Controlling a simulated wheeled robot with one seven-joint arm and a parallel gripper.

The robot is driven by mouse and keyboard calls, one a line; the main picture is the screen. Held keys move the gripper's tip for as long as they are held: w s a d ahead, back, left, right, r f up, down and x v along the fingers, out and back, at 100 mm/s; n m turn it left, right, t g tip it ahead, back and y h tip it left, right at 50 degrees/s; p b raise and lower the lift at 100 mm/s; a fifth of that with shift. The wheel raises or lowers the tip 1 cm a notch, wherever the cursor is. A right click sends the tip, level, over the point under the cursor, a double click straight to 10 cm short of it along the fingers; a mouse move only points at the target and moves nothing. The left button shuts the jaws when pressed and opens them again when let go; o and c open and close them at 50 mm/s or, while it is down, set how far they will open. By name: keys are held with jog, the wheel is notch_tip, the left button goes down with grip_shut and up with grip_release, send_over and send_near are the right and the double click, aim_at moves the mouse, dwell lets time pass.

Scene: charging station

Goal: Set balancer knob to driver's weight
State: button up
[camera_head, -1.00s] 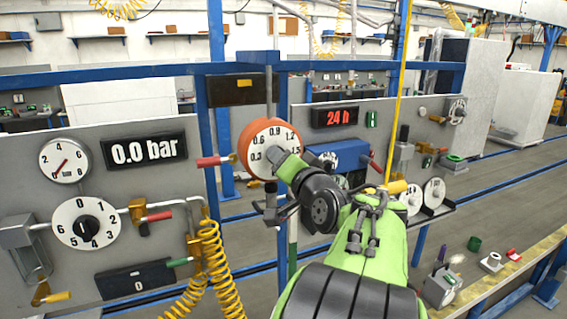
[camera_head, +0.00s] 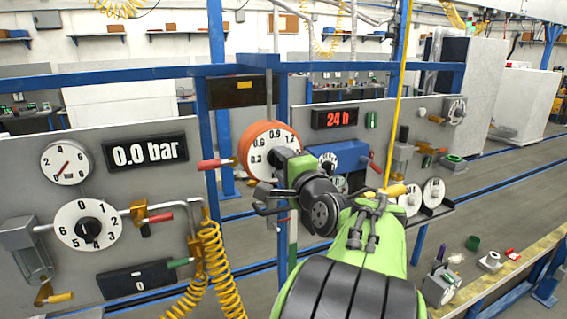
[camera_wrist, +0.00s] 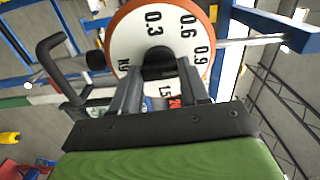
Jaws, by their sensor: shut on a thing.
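In the wrist view the dial (camera_wrist: 130,40) fills the upper middle, and 1.5 and a unit label also show. A dark knob (camera_wrist: 159,58) sits at its centre. My gripper (camera_wrist: 160,72) is shut on this knob, one finger on each side. In the head view my gripper (camera_head: 284,160) covers the dial's lower right. The knob's exact pointing direction is hidden by the fingers.
A red display (camera_head: 335,117) right of the dial appears to read 24 with a unit. A blue box (camera_head: 338,153) stands close to my wrist. A red-handled valve (camera_head: 215,164) is left of the dial. A yellow hose (camera_head: 397,90) hangs behind my arm.

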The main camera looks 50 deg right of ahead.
jog(key=shift+m, duration=0.3)
jog(key=o, duration=1.1)
jog(key=shift+c, duration=0.2)
jog(key=shift+s, duration=0.1)
jog(key=b+v, duration=0.3)
jog(key=v, duration=1.2)
jog(key=shift+s+a, duration=0.2)
jog(key=shift+s, duration=0.05)
jog(key=shift+f, duration=0.1)
